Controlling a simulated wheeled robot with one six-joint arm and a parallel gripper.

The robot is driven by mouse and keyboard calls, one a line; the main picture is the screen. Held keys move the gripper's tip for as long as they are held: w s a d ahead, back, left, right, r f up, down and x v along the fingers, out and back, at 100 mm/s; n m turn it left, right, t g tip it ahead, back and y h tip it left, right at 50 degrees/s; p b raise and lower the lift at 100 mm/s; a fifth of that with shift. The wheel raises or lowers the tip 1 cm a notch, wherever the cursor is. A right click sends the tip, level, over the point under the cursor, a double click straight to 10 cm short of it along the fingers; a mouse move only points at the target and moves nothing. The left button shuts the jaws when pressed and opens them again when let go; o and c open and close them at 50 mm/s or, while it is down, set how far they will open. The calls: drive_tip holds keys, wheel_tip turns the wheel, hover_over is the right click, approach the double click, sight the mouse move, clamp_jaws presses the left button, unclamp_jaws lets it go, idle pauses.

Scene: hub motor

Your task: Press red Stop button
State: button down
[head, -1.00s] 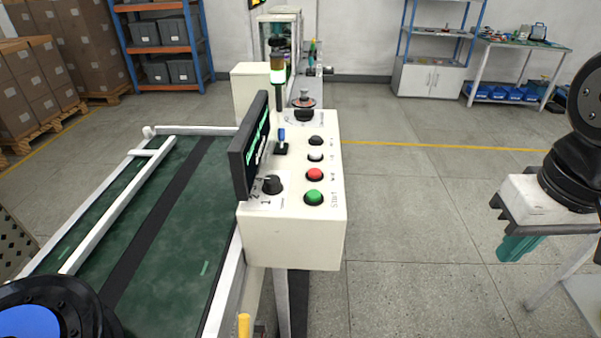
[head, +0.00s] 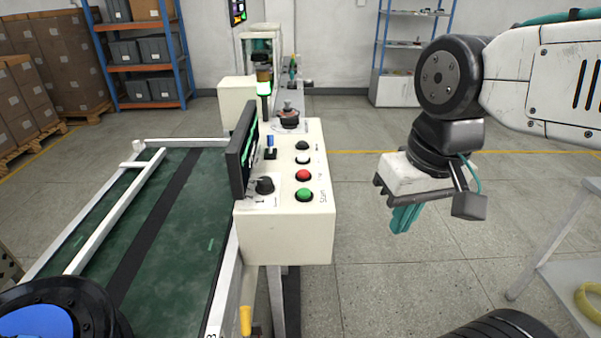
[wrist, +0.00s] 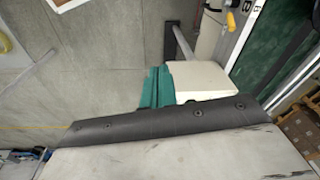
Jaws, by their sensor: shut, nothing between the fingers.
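The red Stop button (head: 303,176) is on top of the white control box (head: 285,238), between a white button (head: 303,159) and the green Start button (head: 304,195). My gripper (head: 402,220) hangs to the right of the box, apart from it, with its teal fingers pointing down and together. Nothing is between them. In the wrist view the teal fingers (wrist: 155,87) show beside a white box surface (wrist: 198,80). The red button cannot be made out in the wrist view.
A dark screen (head: 242,150) stands at the box's left edge. A black knob (head: 264,185) and a mushroom-shaped button (head: 289,117) also sit on the box. A green conveyor (head: 175,220) runs on the left. Open floor lies right of the box.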

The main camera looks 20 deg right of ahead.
drive_tip(key=w+a+m+t+y, duration=0.1)
drive_tip(key=w+a+m+y, duration=0.2)
drive_tip(key=w, duration=0.4)
drive_tip(key=m+t, duration=0.6)
drive_tip(key=m, duration=1.3)
hover_over(307, 173)
wheel_tip(307, 173, down, 2)
drive_tip(key=shift+f, duration=0.2)
drive_tip(key=shift+a+f, duration=0.1)
drive_tip(key=shift+f, duration=4.25)
drive_tip(key=shift+f, duration=0.1)
drive_tip(key=shift+f, duration=0.35)
